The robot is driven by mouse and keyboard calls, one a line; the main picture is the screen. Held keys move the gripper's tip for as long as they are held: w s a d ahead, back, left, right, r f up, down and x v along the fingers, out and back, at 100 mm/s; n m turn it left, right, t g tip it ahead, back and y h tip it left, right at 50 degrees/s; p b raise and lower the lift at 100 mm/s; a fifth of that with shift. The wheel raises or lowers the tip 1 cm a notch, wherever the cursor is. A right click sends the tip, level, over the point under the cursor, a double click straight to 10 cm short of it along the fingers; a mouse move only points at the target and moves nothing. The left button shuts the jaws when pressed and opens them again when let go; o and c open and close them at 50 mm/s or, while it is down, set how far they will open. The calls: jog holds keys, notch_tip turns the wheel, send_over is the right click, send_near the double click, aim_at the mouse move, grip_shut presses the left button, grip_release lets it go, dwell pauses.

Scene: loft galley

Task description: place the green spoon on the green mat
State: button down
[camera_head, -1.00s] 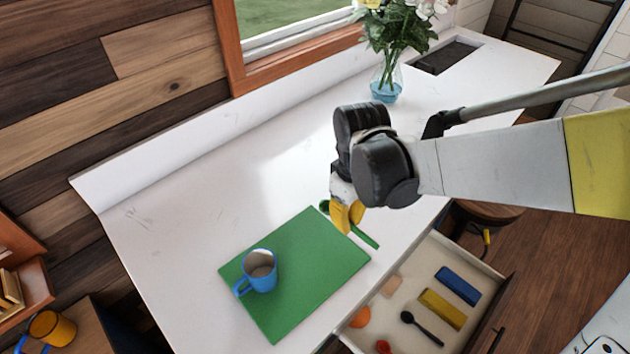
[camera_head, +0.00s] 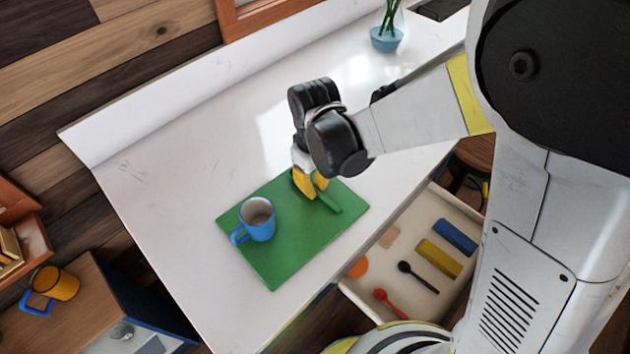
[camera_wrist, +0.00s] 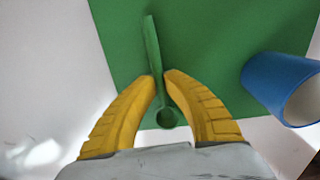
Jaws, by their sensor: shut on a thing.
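My gripper (camera_head: 312,187) has yellow fingers and is shut on the green spoon (camera_head: 331,203), over the upper right part of the green mat (camera_head: 284,262). In the wrist view the spoon (camera_wrist: 152,48) runs between my fingertips (camera_wrist: 160,80). Its round end lies on the near side, and its long part stretches over the mat (camera_wrist: 210,38). I cannot tell whether the spoon touches the mat. A blue mug (camera_head: 259,219) stands upright on the left part of the mat, and it also shows at the right of the wrist view (camera_wrist: 278,88).
An open drawer (camera_head: 372,297) beside the counter (camera_head: 160,215) holds a black spoon (camera_head: 418,277), a red spoon (camera_head: 389,303), and blue and yellow blocks. A vase (camera_head: 386,38) stands at the back. The counter left of the mat is clear.

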aim_at(315, 188)
jog(key=shift+f, duration=0.2)
jog(key=c, duration=1.5)
grip_release()
jog(key=shift+r, duration=0.15)
notch_tip(315, 188, up, 12)
jog(key=p, duration=0.3)
jog(key=s+d+r+m+t, duration=0.2)
jog(key=d+m, duration=0.1)
jog(key=d, duration=0.4)
jog(key=s+d+r+m+t, duration=0.2)
jog(key=s+d+r+m, duration=0.1)
jog(key=d, duration=0.4)
jog(key=s+d+r+m+t, duration=0.2)
jog(key=d+m+t, duration=0.1)
jog(key=d, duration=0.4)
jog(key=shift+s+d+r+m, duration=0.2)
jog(key=shift+s+r+m, duration=0.05)
jog(key=shift+r+m, duration=0.05)
